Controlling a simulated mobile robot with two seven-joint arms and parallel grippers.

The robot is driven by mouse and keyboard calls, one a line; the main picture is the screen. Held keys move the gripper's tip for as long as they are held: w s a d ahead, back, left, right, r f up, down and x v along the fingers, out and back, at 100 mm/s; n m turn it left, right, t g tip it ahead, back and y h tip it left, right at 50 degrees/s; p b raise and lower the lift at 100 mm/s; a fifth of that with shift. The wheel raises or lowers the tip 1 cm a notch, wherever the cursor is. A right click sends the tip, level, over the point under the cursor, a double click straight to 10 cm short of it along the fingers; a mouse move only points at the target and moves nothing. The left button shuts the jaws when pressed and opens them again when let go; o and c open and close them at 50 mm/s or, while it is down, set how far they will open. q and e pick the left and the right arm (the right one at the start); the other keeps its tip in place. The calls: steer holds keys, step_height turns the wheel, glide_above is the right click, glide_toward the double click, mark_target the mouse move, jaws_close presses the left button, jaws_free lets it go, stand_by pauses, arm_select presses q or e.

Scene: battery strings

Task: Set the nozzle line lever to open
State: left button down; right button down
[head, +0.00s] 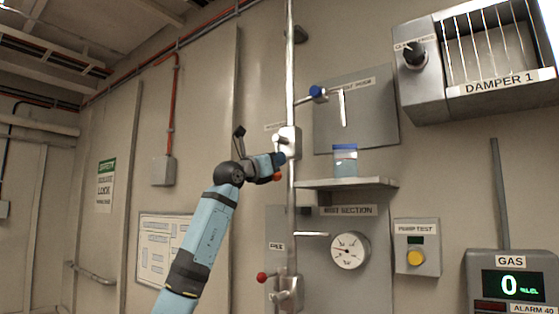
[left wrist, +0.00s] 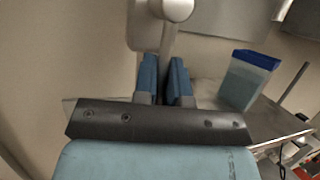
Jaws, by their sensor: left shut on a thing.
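A silver vertical pipe carries a valve body (head: 289,142) at mid height, with a partly hidden, unreadable label beside it. I cannot confirm from the labels that this is the nozzle line. My left gripper (head: 279,158) is at this valve, coming from the left. In the left wrist view the blue fingers (left wrist: 165,78) are shut on a short grey lever (left wrist: 168,42), which runs up to a rounded silver end (left wrist: 175,8). A red ball (head: 277,177) shows just below the gripper. The fingers hide much of the lever. My right gripper is not in view.
A shelf (head: 350,184) right of the pipe holds a blue-lidded jar (head: 345,160), close to the gripper in the left wrist view (left wrist: 250,78). A blue-knobbed valve (head: 316,91) is above; a red-knobbed lever (head: 262,277) is below. A gauge (head: 349,250) is lower right.

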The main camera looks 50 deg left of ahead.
arm_select(q)
steer(key=shift+n, duration=0.3)
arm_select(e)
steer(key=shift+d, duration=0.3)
arm_select(q)
steer(key=shift+r, duration=0.1)
steer(key=c, duration=1.2)
jaws_free()
steer(key=shift+w+d, duration=0.1)
steer(key=shift+s+f, duration=0.35)
steer(key=shift+s, duration=0.1)
steer(key=shift+b+v, duration=2.3)
steer(key=shift+v, duration=4.1)
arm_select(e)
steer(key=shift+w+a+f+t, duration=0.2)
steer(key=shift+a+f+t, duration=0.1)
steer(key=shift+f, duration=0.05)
arm_select(q)
steer(key=shift+d, duration=0.2)
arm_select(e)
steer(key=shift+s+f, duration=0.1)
